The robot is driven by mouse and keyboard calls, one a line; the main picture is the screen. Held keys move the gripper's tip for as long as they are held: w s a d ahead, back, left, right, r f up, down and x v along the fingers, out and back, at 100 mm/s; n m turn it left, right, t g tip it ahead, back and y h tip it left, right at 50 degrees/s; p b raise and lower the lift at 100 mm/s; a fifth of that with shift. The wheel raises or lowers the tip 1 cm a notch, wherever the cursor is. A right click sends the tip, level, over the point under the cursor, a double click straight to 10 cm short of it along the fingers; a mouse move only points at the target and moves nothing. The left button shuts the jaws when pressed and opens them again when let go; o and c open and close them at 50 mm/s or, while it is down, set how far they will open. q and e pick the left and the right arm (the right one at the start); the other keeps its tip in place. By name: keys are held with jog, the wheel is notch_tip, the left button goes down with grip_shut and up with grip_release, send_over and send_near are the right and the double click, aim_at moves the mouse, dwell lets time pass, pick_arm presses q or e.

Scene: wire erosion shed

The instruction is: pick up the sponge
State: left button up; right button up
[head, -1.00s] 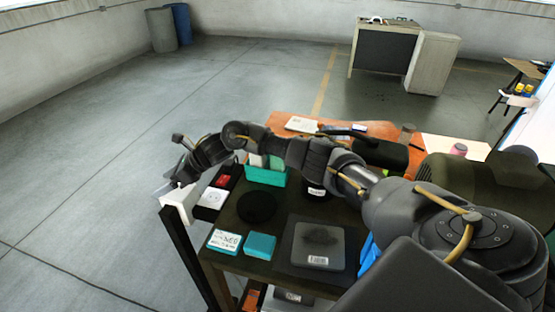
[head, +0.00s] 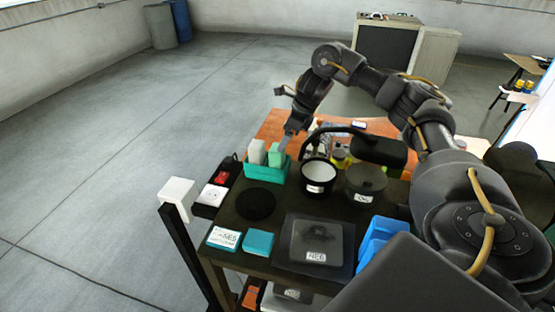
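A teal caddy (head: 266,173) stands at the back left of the dark cart top. It holds a pale whitish piece (head: 257,152) and a light green block (head: 275,155), both upright; the green block looks like the sponge, though I cannot be sure. My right gripper (head: 287,144) points down at the caddy's right side, close beside the green block. Its fingers are small and seen edge-on, so I cannot tell whether they are open or touch the block. My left gripper is out of view.
A white-lined pot (head: 319,174) and a dark lidded pot (head: 366,182) stand right of the caddy. A black round pad (head: 257,204), a teal box (head: 259,243) and a dark scale-like device (head: 315,240) lie in front. An orange table (head: 270,128) is behind.

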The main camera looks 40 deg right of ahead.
aim_at(277, 158)
jog(key=shift+x, duration=0.95)
jog(key=shift+w+a+f+p, duration=0.1)
jog(key=shift+a+f+p, duration=0.05)
jog(key=shift+p, duration=0.2)
jog(key=p+x, duration=0.2)
jog(key=x, duration=0.2)
jog(key=shift+w+a+f, duration=0.2)
jog(key=shift+a+f, duration=0.05)
jog(key=c, duration=1)
jog(key=shift+c, duration=0.2)
jog(key=shift+r, duration=0.1)
